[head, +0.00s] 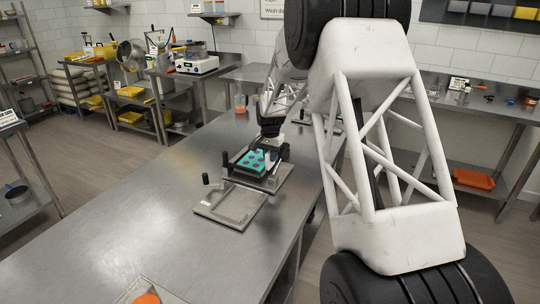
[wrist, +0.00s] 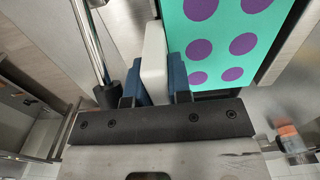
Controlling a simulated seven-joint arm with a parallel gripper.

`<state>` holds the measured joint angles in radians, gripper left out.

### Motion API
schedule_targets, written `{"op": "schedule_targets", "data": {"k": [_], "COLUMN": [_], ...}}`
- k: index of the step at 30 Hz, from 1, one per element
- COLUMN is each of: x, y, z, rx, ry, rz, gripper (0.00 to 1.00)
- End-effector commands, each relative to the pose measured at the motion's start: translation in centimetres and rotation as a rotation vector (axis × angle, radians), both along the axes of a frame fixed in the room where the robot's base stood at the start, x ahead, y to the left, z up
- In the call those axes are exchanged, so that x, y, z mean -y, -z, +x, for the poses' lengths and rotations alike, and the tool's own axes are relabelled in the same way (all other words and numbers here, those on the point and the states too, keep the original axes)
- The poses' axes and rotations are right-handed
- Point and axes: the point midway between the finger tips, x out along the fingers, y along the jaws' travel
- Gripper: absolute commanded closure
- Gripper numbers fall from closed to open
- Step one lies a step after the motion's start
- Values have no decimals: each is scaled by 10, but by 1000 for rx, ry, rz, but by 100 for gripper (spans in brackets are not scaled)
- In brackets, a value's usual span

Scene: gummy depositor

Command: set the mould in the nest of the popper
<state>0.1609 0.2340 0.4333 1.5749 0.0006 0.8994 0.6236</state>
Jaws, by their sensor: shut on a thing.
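The mould (head: 253,161) is teal with purple round cavities, and it also shows at the upper right of the wrist view (wrist: 222,42). My gripper (head: 268,147) is over the mould's far side. In the wrist view its blue-padded jaws (wrist: 155,78) are shut on a pale block at the mould's edge, which looks like its grip tab. The popper (head: 234,205) appears to be the grey metal frame on the table with black-capped posts. The mould is at or just above its rear part. The nest is mostly hidden, and I cannot tell whether the mould touches it.
The steel table (head: 120,225) is clear at the left front. An orange item (head: 147,298) lies at the near edge. A cup with orange contents (head: 240,104) stands behind my gripper. A chrome rod with a black end (wrist: 104,92) is close left of the jaws.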

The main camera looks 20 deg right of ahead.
Motion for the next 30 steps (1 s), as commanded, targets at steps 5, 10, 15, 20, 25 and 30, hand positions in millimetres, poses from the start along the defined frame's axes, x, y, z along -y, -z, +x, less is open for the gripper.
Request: {"op": "schedule_targets", "data": {"k": [5,10,15,20,25,30], "x": [0,0,0,0,0,0], "y": [0,0,0,-3,-15,-36], "z": [0,0,0,0,0,0], "rx": [0,0,0,0,1,2], "ry": [0,0,0,0,0,0], "rz": [0,0,0,0,0,-1], "gripper": [75,52,52,52,52,52]}}
